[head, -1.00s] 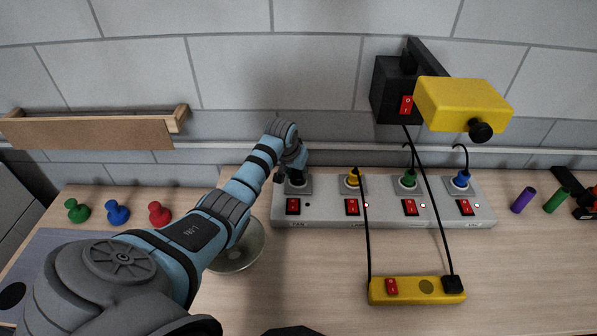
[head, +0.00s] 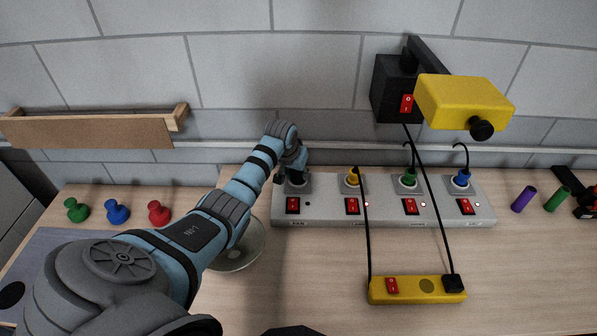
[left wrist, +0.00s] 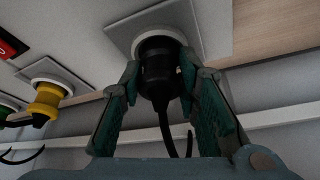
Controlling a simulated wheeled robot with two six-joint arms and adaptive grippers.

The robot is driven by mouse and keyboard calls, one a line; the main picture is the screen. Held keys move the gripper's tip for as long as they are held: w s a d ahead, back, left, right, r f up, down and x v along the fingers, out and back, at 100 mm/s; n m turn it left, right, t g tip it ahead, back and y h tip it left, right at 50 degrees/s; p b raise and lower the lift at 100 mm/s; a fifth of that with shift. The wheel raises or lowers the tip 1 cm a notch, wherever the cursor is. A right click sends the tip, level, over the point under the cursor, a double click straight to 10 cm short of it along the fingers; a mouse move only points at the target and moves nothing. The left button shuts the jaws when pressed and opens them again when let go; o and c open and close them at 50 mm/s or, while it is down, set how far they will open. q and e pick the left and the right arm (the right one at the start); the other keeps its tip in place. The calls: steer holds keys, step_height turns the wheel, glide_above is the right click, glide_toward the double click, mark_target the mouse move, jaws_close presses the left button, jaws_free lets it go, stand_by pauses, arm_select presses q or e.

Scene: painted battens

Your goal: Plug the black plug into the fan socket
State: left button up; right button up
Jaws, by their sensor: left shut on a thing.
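My left gripper (head: 295,178) reaches over the leftmost socket of the grey power strip (head: 333,216), the one labelled for the fan. It is shut on the black plug (left wrist: 158,72), with a finger on each side of it in the left wrist view. The plug's front end meets the white ring of the fan socket (left wrist: 180,38); I cannot tell how deep it sits. Its black cable (left wrist: 170,140) trails back between the fingers. In the head view the gripper hides most of the plug and part of the socket (head: 302,188).
Yellow (head: 351,180), green (head: 409,180) and blue (head: 461,180) plugs sit in the other sockets, each with a red switch in front. A yellow bar (head: 410,290) lies in front on cables. A yellow lamp (head: 460,105) overhangs. A glass bowl (head: 240,250) stands beneath my arm.

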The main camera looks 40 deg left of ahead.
arm_select(q)
steer(key=shift+s+f, duration=0.1)
steer(key=shift+f, duration=0.25)
steer(key=o, duration=1.2)
steer(key=shift+d, duration=0.15)
steer(key=shift+c, duration=0.2)
steer(key=shift+f, duration=0.1)
steer(key=shift+a, duration=0.2)
steer(key=v, duration=1.2)
steer(key=shift+d+f, duration=0.1)
